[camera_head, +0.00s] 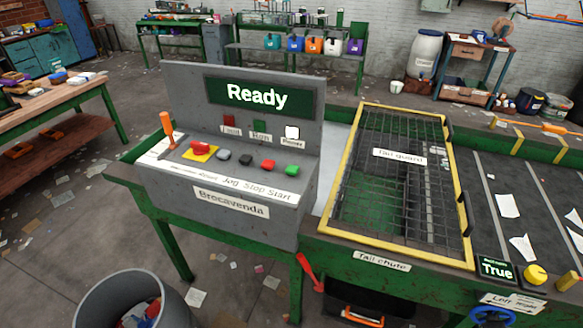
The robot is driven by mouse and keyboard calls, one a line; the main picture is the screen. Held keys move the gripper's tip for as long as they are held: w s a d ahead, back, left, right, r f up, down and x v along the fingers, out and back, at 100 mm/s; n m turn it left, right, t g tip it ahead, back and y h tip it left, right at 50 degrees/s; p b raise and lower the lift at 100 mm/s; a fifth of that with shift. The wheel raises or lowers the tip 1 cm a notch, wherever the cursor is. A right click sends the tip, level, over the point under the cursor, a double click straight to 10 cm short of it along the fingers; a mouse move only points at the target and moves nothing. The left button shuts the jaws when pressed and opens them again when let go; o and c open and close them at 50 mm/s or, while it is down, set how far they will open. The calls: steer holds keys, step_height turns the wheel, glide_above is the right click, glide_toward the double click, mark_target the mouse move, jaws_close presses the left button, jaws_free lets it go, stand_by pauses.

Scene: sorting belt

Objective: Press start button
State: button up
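The start button (291,170) is a green button at the right end of the row on the grey sloped control console (170,110). The word Start is on the white label strip (250,189) below the row. A red button (267,165) is just left of it, above the word Stop. The console screen (257,96) reads Ready. Under the screen, the white power lamp (292,132) looks lit, while the red lamp (229,121) and green run lamp (260,129) look dark. My gripper is not in view.
A red button on a yellow plate (200,150) and an orange-handled lever (168,129) stand at the row's left. A yellow-framed mesh guard (466,225) lies right of the console, beside the dark belt (515,195). A grey bin (95,300) stands in front. Litter dots the floor.

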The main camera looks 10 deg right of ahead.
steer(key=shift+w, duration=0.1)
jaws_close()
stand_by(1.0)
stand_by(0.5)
